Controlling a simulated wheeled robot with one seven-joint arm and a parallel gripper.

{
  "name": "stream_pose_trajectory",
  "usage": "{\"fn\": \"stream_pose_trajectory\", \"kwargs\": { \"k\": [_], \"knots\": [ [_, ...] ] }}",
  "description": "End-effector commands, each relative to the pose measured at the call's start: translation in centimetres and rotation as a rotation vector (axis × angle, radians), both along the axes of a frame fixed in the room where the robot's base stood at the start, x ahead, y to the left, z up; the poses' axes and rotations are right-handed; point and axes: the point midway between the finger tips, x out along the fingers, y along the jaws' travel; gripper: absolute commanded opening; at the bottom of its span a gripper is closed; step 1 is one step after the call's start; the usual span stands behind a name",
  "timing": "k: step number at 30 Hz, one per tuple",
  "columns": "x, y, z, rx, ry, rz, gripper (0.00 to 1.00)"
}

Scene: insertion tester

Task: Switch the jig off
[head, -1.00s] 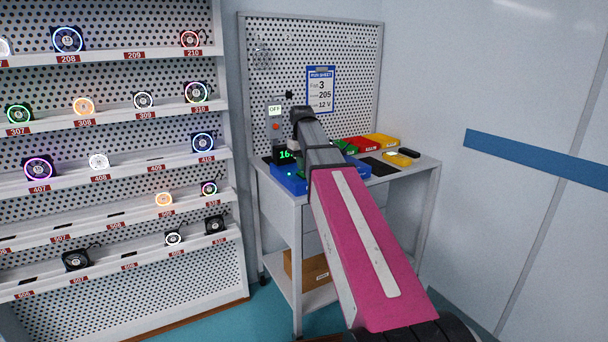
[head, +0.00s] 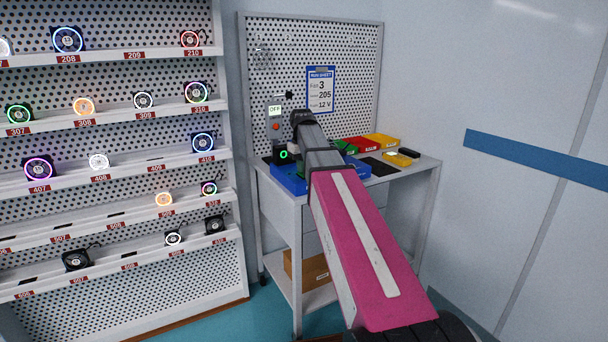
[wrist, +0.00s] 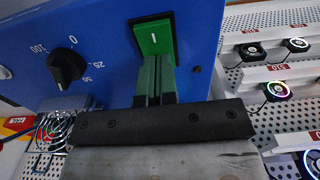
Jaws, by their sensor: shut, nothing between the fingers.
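The jig is a blue box (head: 288,178) on the bench in the head view, partly hidden behind my arm. Its blue face (wrist: 105,30) fills much of the wrist view. A green rocker switch (wrist: 152,36) in a black frame sits on that face, with a black dial (wrist: 67,68) to its left. My gripper (wrist: 155,62) is shut and empty, its dark green fingertips at the switch's lower end. I cannot tell whether they touch it.
A box with an OFF label (head: 275,110) and a red button hangs on the pegboard beside a run sheet (head: 321,90). Red (head: 361,145) and yellow bins stand right on the bench. Shelves of fans (head: 100,160) stand at left.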

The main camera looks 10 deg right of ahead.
Motion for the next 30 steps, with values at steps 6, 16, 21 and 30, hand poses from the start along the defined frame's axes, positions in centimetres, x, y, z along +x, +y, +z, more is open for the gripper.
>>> {"fn": "stream_pose_trajectory", "kwargs": {
  "k": [6,16,21,30],
  "knots": [
    [0.0,0.0,0.4,0.0,0.0,0.0,0.0],
    [0.0,0.0,2.7,0.0,0.0,0.0,0.0],
    [0.0,0.0,3.9,0.0,0.0,0.0,0.0],
    [0.0,0.0,5.9,0.0,-0.001,0.0,0.0]
  ]
}}
